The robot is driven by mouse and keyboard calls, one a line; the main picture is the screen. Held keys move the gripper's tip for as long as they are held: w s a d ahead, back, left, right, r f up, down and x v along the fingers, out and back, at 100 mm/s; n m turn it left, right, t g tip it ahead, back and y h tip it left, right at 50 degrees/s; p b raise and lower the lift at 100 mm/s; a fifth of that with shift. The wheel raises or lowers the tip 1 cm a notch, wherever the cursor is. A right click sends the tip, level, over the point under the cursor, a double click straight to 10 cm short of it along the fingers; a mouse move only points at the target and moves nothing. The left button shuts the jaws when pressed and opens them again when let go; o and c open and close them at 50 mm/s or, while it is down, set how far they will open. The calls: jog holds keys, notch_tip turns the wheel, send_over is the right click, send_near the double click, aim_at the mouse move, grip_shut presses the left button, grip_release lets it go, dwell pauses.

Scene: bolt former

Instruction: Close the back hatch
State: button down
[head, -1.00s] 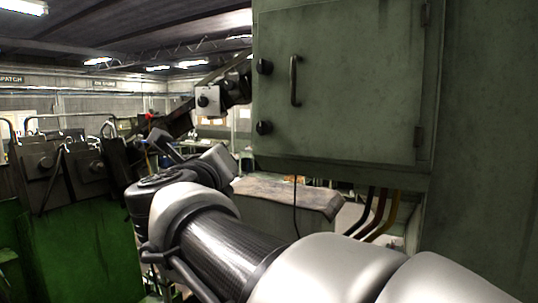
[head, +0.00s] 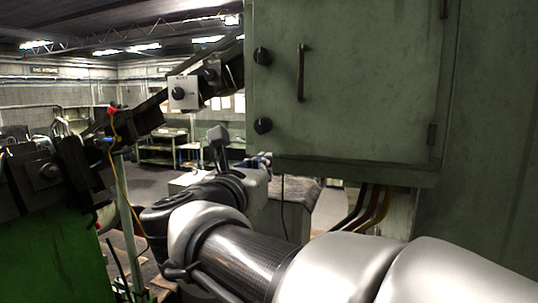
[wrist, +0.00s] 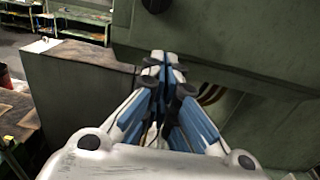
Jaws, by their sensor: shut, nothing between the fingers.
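A green cabinet door (head: 350,90) with a vertical handle (head: 302,73) and two black knobs (head: 263,125) at its left edge looks shut. I cannot tell whether this door is the back hatch; no open hatch is clear in view. In the wrist view my gripper (wrist: 167,62) is shut and empty, its blue and white fingers together. The fingertips show just below a dark knob (wrist: 155,4) on the green cabinet, with no clear contact.
A flat-topped block (wrist: 80,62) stands beneath and left of the cabinet. Cables (head: 370,207) hang under the cabinet. A green machine (head: 50,240) with black parts is at the left. A grey control box (head: 184,92) hangs on a dark beam. Open floor lies beyond.

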aim_at(277, 154)
jog(key=p+x, duration=0.1)
jog(key=x, duration=0.3)
jog(key=shift+w+d, duration=0.1)
jog(key=shift+w, duration=0.2)
jog(key=shift+b+x, duration=0.7)
jog(key=shift+x, duration=0.4)
jog(key=shift+s+r, duration=0.1)
jog(key=shift+s, duration=0.1)
